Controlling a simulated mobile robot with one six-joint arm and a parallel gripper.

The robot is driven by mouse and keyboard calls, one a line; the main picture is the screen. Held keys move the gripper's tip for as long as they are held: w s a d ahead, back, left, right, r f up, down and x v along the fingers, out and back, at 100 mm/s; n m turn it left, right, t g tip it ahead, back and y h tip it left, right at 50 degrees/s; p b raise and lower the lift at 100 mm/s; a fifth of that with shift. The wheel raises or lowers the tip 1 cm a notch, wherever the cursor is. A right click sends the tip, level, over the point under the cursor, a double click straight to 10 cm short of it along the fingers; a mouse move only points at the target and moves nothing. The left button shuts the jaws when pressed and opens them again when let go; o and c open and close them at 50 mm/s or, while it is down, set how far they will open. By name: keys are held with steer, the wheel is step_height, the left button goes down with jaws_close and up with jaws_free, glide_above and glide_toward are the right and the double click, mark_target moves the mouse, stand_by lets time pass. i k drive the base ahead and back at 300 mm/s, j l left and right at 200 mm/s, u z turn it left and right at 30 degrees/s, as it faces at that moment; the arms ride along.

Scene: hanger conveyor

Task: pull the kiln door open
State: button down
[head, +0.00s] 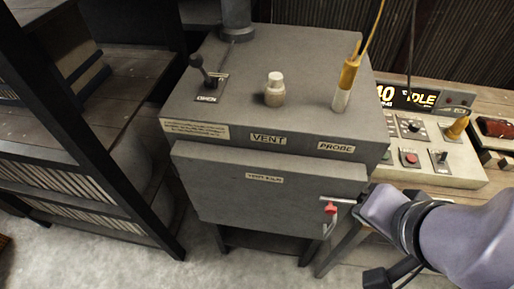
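The kiln (275,95) is a grey box on dark legs, with labels reading VENT and PROBE along its upper front. Its door (255,195) is the lower front panel and looks closed flush with the body. At the door's right edge are a red-tipped latch or knob (330,209) and a pale metal handle part (327,229) below it. My gripper (356,201) reaches in from the right, just beside this hardware, where a thin silver bar spans the gap. Whether that bar is my finger or the handle is unclear. My fingertips are not clearly visible.
On the kiln top are a lever (205,75), a pale plug (274,90) and a yellow-and-white probe (348,82) with a cable. A control panel (440,150) sits on a wooden bench at right. A dark shelf (85,130) stands close at left. Floor shows in front.

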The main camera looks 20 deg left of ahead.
mark_target(275, 193)
steer(key=j+u, duration=0.2)
steer(key=u, duration=0.15)
steer(key=j+u, duration=0.2)
steer(key=u, duration=0.2)
steer(key=j+z, duration=0.15)
steer(key=j, duration=0.2)
steer(key=k+j+z, duration=0.15)
steer(key=j, duration=0.2)
steer(key=k+j+z, duration=0.2)
steer(key=j, duration=0.15)
steer(key=j+z, duration=0.15)
steer(key=j, duration=0.15)
